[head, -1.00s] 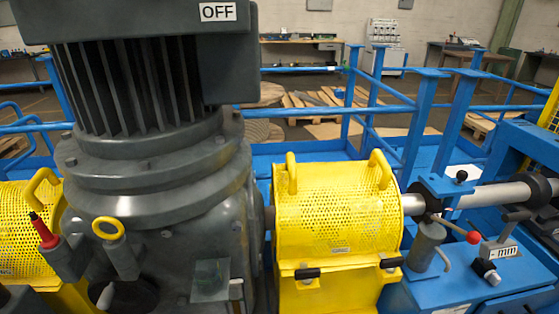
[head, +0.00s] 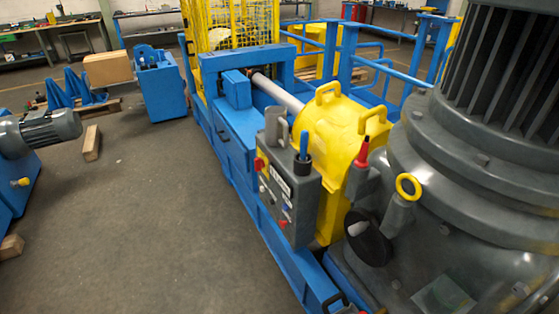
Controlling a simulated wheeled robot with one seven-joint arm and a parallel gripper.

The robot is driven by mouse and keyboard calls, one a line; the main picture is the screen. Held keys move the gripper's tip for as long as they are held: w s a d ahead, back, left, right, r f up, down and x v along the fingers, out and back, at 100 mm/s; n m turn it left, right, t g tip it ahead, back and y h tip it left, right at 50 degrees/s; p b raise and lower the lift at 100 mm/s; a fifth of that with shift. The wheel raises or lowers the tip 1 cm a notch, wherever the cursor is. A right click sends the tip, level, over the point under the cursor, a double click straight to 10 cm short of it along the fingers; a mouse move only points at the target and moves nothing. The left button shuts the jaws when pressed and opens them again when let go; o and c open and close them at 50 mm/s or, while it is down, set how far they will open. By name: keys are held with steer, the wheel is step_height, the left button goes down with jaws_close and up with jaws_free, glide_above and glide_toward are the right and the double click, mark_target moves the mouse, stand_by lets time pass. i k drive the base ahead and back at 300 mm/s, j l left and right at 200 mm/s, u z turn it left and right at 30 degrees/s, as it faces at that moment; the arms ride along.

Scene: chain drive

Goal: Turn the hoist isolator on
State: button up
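A grey control box (head: 290,195) stands beside the yellow guard, near the middle of the head view. It has a white label, small coloured controls on its front, and a red knob (head: 259,163) with yellow around it at its left edge. The lettering is too small to read, so I cannot tell which control is the hoist isolator or how it is set. My gripper is not clearly in view.
The yellow guard (head: 335,130) and large grey motor housing (head: 470,170) rise right of the box. A blue-handled tool (head: 303,146) and a red-handled tool (head: 362,152) stand upright close by. Open floor (head: 160,220) lies to the left, with a grey motor (head: 40,128) beyond.

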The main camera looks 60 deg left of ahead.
mark_target(260, 163)
steer(key=i+u, duration=0.3)
steer(key=i+l+u, duration=0.1)
steer(key=u, duration=1.6)
steer(key=i+j, duration=0.4)
steer(key=i+j+u, duration=0.15)
steer(key=i+j, duration=0.2)
steer(key=i, duration=0.2)
steer(key=i+j, duration=0.3)
steer(key=i, duration=0.2)
steer(key=i+j+u, duration=0.1)
steer(key=i+j, duration=0.25)
steer(key=i, duration=0.15)
